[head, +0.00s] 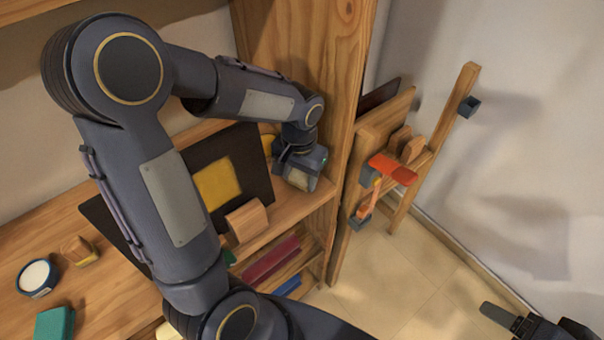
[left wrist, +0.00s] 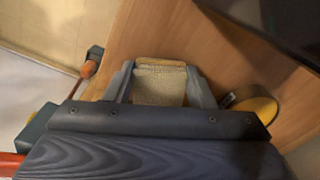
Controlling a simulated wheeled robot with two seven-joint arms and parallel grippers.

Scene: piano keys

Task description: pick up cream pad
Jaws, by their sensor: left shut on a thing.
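The cream pad (left wrist: 160,84) is a pale, woven-looking block between the two fingers of my left gripper (left wrist: 162,88) in the left wrist view. The fingers are shut on its two sides. In the head view my left gripper (head: 297,172) is at the right end of the wooden shelf, beside the tall upright panel. Part of the pad (head: 297,180) shows there below the wrist. I cannot tell whether the pad still touches the shelf.
The wooden upright (head: 345,100) stands close right of my left gripper. A black board with a yellow square (head: 217,184) and a wooden block (head: 247,220) are to its left. A tape roll (left wrist: 254,104) lies near the pad. A rack with an orange-handled tool (head: 390,168) stands further right.

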